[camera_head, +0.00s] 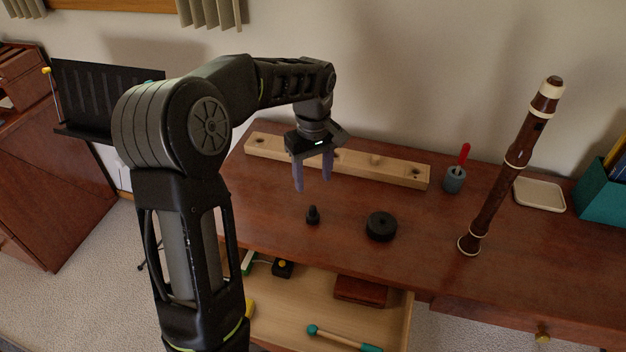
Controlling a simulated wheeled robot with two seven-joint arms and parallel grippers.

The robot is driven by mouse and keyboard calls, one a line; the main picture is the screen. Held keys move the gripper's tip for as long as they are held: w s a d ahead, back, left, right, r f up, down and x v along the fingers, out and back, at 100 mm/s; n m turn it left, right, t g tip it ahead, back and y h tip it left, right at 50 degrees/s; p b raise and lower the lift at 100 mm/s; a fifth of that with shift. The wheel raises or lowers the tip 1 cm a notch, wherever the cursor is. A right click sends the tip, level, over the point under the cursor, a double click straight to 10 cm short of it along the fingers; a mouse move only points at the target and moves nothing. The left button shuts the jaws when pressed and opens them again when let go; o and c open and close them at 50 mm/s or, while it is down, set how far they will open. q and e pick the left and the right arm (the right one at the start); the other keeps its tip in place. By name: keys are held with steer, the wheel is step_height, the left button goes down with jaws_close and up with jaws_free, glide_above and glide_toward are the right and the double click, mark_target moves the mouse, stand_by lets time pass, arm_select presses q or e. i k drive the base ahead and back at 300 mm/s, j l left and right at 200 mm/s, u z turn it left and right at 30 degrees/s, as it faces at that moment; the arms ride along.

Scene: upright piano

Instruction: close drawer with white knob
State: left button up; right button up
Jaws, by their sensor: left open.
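An open drawer (345,314) sticks out from under the desk's front edge, left of centre. Its front panel is out of the picture and no white knob shows. My left arm hides the drawer's left part. My left gripper (312,186) is open and empty, pointing down above the desktop, behind the drawer. My right gripper does not show.
The desk (350,240) bears a pale wooden block (400,172), a small black peg (313,214), a black disc (381,226), an upright woodwind (500,185) and a cup (454,180). A brass knob (542,337) marks a closed drawer on the right. The drawer holds a mallet (340,339) and a brown box (360,291).

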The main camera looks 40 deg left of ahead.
mark_target(284, 310)
steer(key=k+l, duration=0.1)
steer(key=l, duration=0.25)
steer(key=k+l, duration=0.1)
steer(key=l, duration=0.25)
steer(key=k+l, duration=0.1)
steer(key=l, duration=0.2)
steer(key=k+l, duration=0.1)
steer(key=l, duration=0.25)
